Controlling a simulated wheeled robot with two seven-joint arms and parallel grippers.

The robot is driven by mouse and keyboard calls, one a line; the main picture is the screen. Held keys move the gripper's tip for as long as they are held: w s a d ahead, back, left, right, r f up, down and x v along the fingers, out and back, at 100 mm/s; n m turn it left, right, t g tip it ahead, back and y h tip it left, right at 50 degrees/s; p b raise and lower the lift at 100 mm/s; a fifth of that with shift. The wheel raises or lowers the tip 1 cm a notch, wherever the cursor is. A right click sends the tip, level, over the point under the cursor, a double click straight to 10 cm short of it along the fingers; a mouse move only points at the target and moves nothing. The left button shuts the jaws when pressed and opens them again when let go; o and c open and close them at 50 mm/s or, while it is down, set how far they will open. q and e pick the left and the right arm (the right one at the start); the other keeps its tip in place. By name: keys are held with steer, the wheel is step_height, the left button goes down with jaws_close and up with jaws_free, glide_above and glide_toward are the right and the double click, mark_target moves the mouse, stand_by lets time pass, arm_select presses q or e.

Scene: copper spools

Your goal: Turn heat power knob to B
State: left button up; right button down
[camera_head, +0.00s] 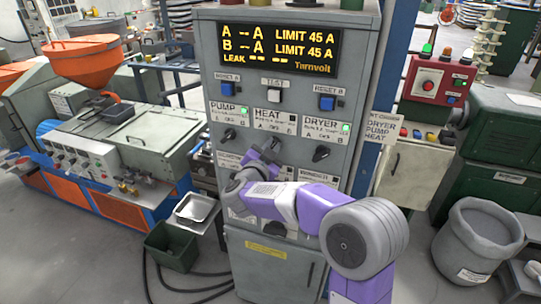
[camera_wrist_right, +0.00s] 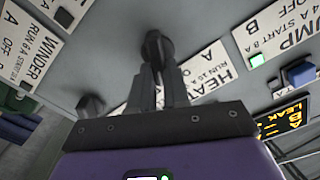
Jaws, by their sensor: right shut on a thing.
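A grey control cabinet (camera_head: 218,60) stands in front of me, with a HEAT label (camera_head: 274,120) between PUMP and DRYER. My right gripper (camera_head: 269,152) is at the panel just below the HEAT label. In the right wrist view, its two fingers (camera_wrist_right: 158,72) are shut on the black heat knob (camera_wrist_right: 157,43), beside the partly covered HEAT label (camera_wrist_right: 218,76). The gripper hides much of the knob in the head view, and I cannot tell clearly which letter it points to. The small HEAT lamp (camera_head: 292,118) looks dark. My left gripper is not in view.
The pump knob (camera_head: 229,134) and dryer knob (camera_head: 321,153) sit on either side, with green lamps lit above. Another black knob (camera_wrist_right: 90,105) shows near the WINDER label in the wrist view. A yellow-lettered display (camera_head: 279,48) and blue buttons are higher up.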

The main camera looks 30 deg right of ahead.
steer(key=shift+s+f+m+b, duration=0.1)
steer(key=shift+f+m+b, duration=0.1)
steer(key=shift+m+b, duration=1.35)
steer(key=c, duration=1.1)
jaws_free()
steer(key=shift+r, duration=0.1)
steer(key=v, duration=0.7)
steer(key=shift+s+a, duration=0.2)
